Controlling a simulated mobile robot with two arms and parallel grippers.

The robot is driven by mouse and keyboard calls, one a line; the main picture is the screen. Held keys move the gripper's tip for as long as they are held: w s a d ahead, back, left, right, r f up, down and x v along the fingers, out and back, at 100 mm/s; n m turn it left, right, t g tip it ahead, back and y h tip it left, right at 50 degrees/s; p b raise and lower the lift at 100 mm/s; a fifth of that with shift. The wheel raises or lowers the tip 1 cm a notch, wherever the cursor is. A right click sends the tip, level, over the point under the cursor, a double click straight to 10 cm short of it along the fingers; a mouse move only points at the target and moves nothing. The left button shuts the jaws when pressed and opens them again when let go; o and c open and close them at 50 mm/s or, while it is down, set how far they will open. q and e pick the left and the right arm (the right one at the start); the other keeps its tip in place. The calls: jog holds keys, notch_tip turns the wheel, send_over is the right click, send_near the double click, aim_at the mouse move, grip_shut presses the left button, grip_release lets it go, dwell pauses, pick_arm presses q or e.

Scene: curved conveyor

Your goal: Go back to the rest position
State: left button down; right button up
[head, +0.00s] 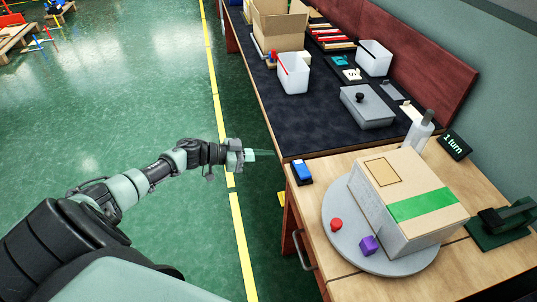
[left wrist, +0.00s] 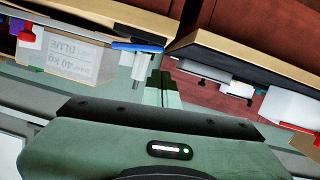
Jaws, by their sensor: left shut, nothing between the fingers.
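My left gripper (head: 268,153) is shut and empty. It is held out over the floor beside the workbench's left edge, clear of everything on the bench. In the left wrist view its closed fingers (left wrist: 165,75) point toward the bench edge. My left arm stretches in from the lower left of the head view. My right gripper is not in view.
A wooden bench (head: 316,227) carries a grey turntable (head: 400,265) with a cardboard box (head: 418,175), a red piece (head: 336,224) and a purple cube (head: 369,245). A blue object (head: 301,172) lies near the bench edge. Green floor (head: 120,110) is open at left.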

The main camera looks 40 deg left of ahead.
pick_arm(q)
jog(key=s+f+n+y, duration=0.25)
jog(key=s+f, duration=0.25)
jog(key=f, duration=0.5)
jog(key=s+f+n+y, duration=0.1)
jog(key=s+f+y, duration=0.3)
jog(key=f, duration=0.6)
jog(key=s+f+n+y, duration=0.25)
jog(key=s+f, duration=0.25)
jog(key=f, duration=0.6)
jog(key=s+d+f+g, duration=0.3)
jog(key=s+d+f, duration=0.1)
jog(key=s, duration=0.7)
jog(key=s+d+f+g+y, duration=0.1)
jog(key=s+d+f+g, duration=0.2)
jog(key=s, duration=0.8)
jog(key=s+d+f+m+g, duration=0.1)
jog(key=s+d+f+g, duration=0.3)
jog(key=s, duration=0.8)
notch_tip(320, 180, down, 4)
jog(key=shift+d+f+y, duration=0.25)
jog(key=shift+d+y, duration=0.05)
jog(key=shift+d, duration=0.95)
